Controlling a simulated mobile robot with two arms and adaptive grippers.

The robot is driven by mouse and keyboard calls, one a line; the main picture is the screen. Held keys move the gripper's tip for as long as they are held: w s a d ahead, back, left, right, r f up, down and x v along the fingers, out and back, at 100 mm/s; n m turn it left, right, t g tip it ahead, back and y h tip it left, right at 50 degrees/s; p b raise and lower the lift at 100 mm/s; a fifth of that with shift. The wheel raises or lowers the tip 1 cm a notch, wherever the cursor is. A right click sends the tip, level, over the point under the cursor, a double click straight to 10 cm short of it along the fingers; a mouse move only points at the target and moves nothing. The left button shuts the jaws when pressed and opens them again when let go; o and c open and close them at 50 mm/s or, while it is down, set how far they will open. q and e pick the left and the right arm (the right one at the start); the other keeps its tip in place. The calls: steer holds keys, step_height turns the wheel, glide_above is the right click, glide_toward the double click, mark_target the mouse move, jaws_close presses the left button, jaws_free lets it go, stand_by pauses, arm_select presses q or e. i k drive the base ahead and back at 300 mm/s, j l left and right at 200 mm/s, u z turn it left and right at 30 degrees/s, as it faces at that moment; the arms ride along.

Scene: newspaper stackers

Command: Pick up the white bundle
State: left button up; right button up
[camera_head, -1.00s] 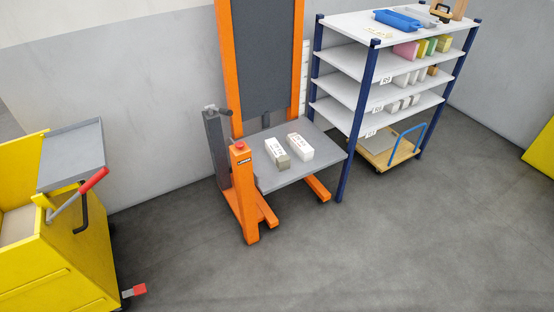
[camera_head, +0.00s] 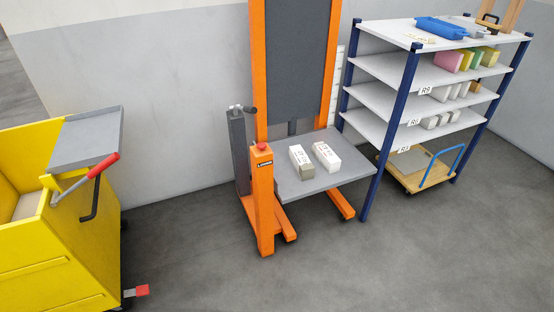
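Two bundles lie side by side on the grey platform (camera_head: 290,188) of an orange lifter. The white bundle (camera_head: 327,156) is the right one, white all over with dark print on its top. The left bundle (camera_head: 301,161) has a white printed top and greyish-beige sides. The two lie close together with a small gap between them. Neither of my grippers shows in the head view.
The orange lifter's post (camera_head: 262,205) stands at the platform's left front. A blue-posted shelf rack (camera_head: 385,99) with several small bundles stands right of it, a wooden trolley (camera_head: 412,178) beneath. A yellow cart (camera_head: 60,255) is at the left. The floor in front is clear.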

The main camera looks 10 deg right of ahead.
mark_target(300, 159)
steer(key=i+l+u, duration=0.1)
steer(key=l, duration=0.3)
steer(key=i+l+u, duration=0.15)
steer(key=l, duration=0.3)
steer(key=i+l+u, duration=0.1)
steer(key=l, duration=0.35)
steer(key=i+l+u, duration=0.15)
steer(key=l, duration=0.3)
steer(key=i+l+u, duration=0.1)
steer(key=l, duration=0.4)
steer(key=i, duration=0.1)
